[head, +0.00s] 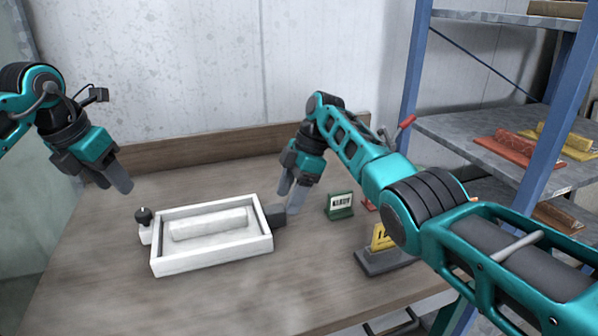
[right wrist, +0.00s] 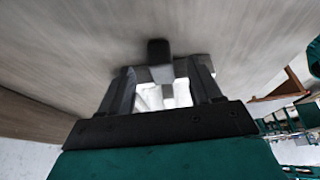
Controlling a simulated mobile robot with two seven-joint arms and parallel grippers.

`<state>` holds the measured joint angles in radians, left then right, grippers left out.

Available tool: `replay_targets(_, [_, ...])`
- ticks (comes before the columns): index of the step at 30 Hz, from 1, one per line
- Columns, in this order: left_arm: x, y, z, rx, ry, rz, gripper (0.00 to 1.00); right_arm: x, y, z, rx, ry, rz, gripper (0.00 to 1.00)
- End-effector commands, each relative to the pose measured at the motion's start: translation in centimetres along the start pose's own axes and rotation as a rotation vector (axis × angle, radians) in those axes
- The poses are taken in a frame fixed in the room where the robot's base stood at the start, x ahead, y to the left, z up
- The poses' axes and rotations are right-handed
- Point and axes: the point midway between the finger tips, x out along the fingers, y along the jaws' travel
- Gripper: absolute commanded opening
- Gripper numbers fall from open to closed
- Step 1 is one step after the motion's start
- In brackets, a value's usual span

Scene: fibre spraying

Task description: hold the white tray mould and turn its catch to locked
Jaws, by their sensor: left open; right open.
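The white tray mould (head: 264,246) lies flat on the table, with a pale bar-shaped block (head: 208,224) inside. A black round knob (head: 143,215) stands at its left end, and a dark block-like handle (head: 275,214) juts from its right end. Which of these is the catch I cannot tell for sure. My left gripper (head: 121,180) is open and empty, above and behind the knob. My right gripper (head: 291,196) is open, pointing down beside the dark handle. In the right wrist view, white and dark parts show between its fingers (right wrist: 165,82); contact is unclear.
A green sign block (head: 340,205) stands right of my right gripper. A yellow sign on a dark base (head: 384,257) stands nearer the front, partly behind my right arm. A blue-framed shelf (head: 470,150) with red and yellow pieces is at the right. The table front is clear.

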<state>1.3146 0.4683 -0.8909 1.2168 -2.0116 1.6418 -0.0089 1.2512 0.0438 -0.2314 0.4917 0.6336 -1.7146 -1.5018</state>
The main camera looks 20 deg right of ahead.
Motion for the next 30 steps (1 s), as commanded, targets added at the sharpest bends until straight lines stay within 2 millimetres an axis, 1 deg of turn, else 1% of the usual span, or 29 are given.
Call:
replay_targets(1, [0.0,0.0,0.0,0.000,0.000,0.000,0.43,0.9,-0.1,0.0,0.000,0.000,-0.004,0.64])
replay_targets(3, [0.0,0.0,0.0,0.000,0.000,0.000,0.43,1.8,0.0,0.0,0.001,-0.001,-0.002,0.64])
replay_targets(7, [0.0,0.0,0.0,0.000,0.000,0.000,0.43,2.9,0.0,0.0,0.000,-0.001,-0.001,0.64])
replay_targets(12, [0.0,0.0,0.0,0.000,0.000,0.000,0.43,3.5,0.0,0.0,0.000,-0.001,0.001,0.64])
replay_targets(19, [0.0,0.0,0.0,0.000,0.000,0.000,0.43,3.5,0.0,0.0,0.000,-0.001,0.001,0.63])
replay_targets(30, [0.0,0.0,0.0,0.000,0.000,0.000,0.43,3.5,0.0,0.1,0.001,0.000,0.001,0.27])
